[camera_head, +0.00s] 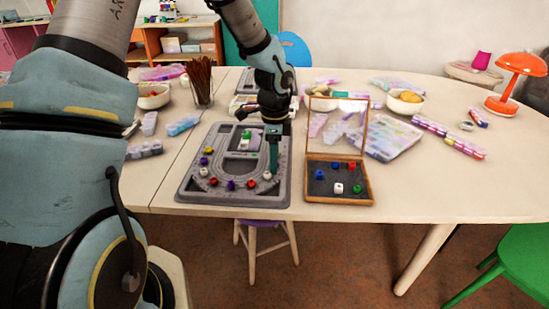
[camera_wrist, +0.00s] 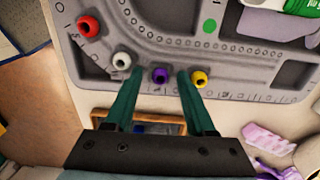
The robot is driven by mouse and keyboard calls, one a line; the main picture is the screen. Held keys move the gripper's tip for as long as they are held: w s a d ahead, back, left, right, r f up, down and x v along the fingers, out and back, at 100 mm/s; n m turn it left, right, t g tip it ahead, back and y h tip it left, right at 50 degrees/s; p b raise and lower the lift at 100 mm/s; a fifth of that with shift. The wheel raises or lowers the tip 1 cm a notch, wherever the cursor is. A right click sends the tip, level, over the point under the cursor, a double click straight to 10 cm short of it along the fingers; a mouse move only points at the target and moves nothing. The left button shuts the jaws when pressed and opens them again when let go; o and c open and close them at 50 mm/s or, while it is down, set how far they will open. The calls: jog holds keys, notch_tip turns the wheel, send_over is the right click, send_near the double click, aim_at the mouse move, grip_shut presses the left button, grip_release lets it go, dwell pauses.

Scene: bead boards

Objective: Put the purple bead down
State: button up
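The grey bead board (camera_head: 187,188) lies on the table, with a curved groove holding several beads. In the wrist view the purple bead (camera_wrist: 160,75) lies in line between the white bead (camera_wrist: 122,61) and the yellow bead (camera_wrist: 199,77), with a red bead (camera_wrist: 89,27) beyond the white one. My gripper (camera_wrist: 160,74) is open, with one green finger on each side of the purple bead and a gap on both sides. In the head view my gripper (camera_head: 273,165) is at the board's right side and hides this purple bead.
An open wooden box (camera_head: 320,199) with several beads and a raised lid stands close on the board's right. A brush cup (camera_head: 202,82) stands behind left. Pale bead cases (camera_head: 385,138) lie farther right. The table's front edge is just before the board.

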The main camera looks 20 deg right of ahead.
notch_tip(320, 180, up, 12)
jog(key=r, duration=0.1)
jog(key=s+a+n, duration=0.2)
jog(key=a+n, duration=0.9)
jog(key=a, duration=0.4)
jog(key=s+a+f+n+t, duration=0.1)
jog(key=s+a+n, duration=0.1)
jog(key=a+n, duration=0.9)
jog(key=a, duration=0.4)
jog(key=shift+f+t, duration=0.25)
jog(key=shift+t, duration=0.05)
jog(key=shift+a, duration=0.1)
notch_tip(320, 180, up, 4)
jog(key=p, duration=0.4)
jog(key=shift+f, duration=0.1)
